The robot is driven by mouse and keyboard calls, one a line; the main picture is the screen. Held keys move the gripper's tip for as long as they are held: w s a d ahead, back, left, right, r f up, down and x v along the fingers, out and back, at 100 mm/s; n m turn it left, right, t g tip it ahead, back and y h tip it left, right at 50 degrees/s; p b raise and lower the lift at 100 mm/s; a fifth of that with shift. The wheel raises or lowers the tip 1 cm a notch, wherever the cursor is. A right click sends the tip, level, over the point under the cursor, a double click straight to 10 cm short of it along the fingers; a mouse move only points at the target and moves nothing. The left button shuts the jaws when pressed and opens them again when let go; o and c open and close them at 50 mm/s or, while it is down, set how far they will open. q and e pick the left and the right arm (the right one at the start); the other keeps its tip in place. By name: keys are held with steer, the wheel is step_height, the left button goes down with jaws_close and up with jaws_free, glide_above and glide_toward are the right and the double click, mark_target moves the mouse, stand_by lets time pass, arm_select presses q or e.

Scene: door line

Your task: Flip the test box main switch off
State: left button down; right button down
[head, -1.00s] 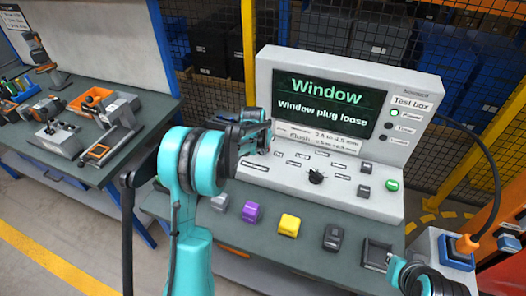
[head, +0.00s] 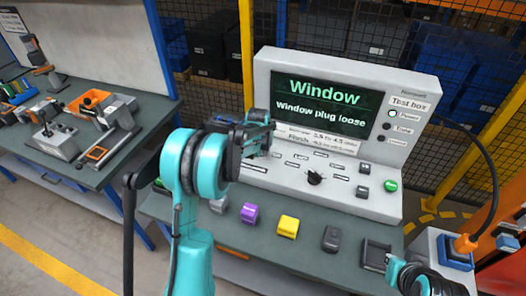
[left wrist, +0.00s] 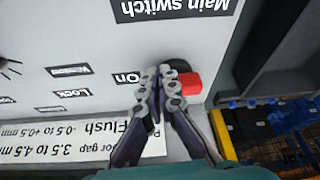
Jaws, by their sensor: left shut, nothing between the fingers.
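The grey test box (head: 390,165) stands on the bench with its screen lit, reading "Window plug loose". In the left wrist view, a red switch (left wrist: 190,83) on a dark base sits below the upside-down "Main switch" label (left wrist: 172,7). An "On" label (left wrist: 127,78) is on the other side of the fingers. My left gripper (left wrist: 160,76) is shut and empty, its fingertips close beside the red switch; contact cannot be told. In the head view my left gripper (head: 262,145) is at the panel's left end and hides the switch.
A black knob (head: 315,178) and a green button (head: 390,185) are on the panel. A mesh fence stands behind.

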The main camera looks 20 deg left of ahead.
arm_select(q)
steer(key=shift+d+n, duration=0.1)
steer(key=shift+n, duration=0.2)
steer(key=shift+w+d+n+y, duration=0.2)
steer(key=shift+n+y, duration=0.1)
steer(key=shift+n, duration=0.3)
steer(key=shift+w+d+n+y, duration=0.1)
steer(key=shift+w+n+y, duration=0.15)
steer(key=shift+n, duration=0.35)
steer(key=n, duration=0.1)
steer(key=n+g+y, duration=0.1)
steer(key=n, duration=0.1)
steer(key=w+n, duration=0.1)
steer(key=shift+w+d, duration=0.1)
steer(key=shift+d, duration=0.2)
steer(key=n, duration=0.1)
steer(key=w+n+g+y, duration=0.1)
steer(key=n, duration=0.1)
steer(key=n+g, duration=0.1)
steer(key=n, duration=0.1)
steer(key=shift+w+p, duration=0.25)
steer(key=shift+p, duration=0.15)
steer(key=n, duration=0.1)
steer(key=w+n+g, duration=0.1)
steer(key=n, duration=0.1)
steer(key=shift+a+y, duration=0.15)
steer(key=shift+y, duration=0.1)
steer(key=shift+w+p, duration=0.15)
steer(key=shift+p, duration=0.15)
steer(key=shift+a, duration=0.1)
